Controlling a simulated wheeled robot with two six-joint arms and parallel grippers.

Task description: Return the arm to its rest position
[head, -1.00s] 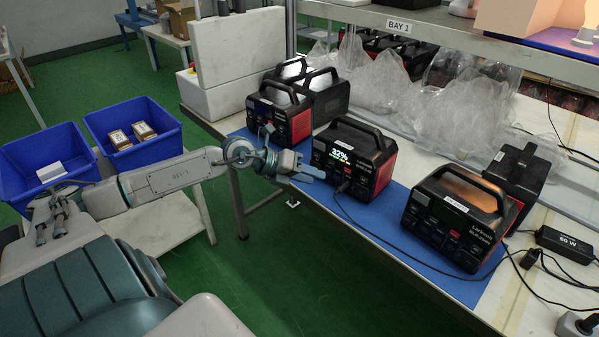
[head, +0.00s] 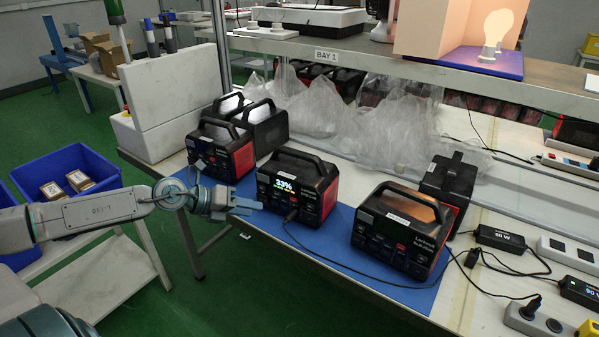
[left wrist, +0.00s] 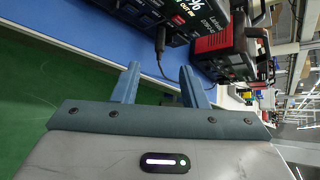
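My left arm (head: 95,211) reaches in from the left in the head view. Its gripper (head: 248,206) is beside the near edge of the blue mat (head: 345,270), in front of the power station with the lit 33% display (head: 298,187). In the left wrist view the gripper's two fingers (left wrist: 158,84) stand apart with nothing between them. A cable is plugged into the front of the lit power station, which also shows in the left wrist view (left wrist: 150,12), just beyond the fingertips. My right gripper is not in view.
Another power station (head: 403,230) stands right on the mat, with more behind and at the left. Black cables run to a 60 W adapter (head: 502,240) and a power strip (head: 540,318). A blue bin (head: 68,165) is behind my arm. Green floor lies open below the gripper.

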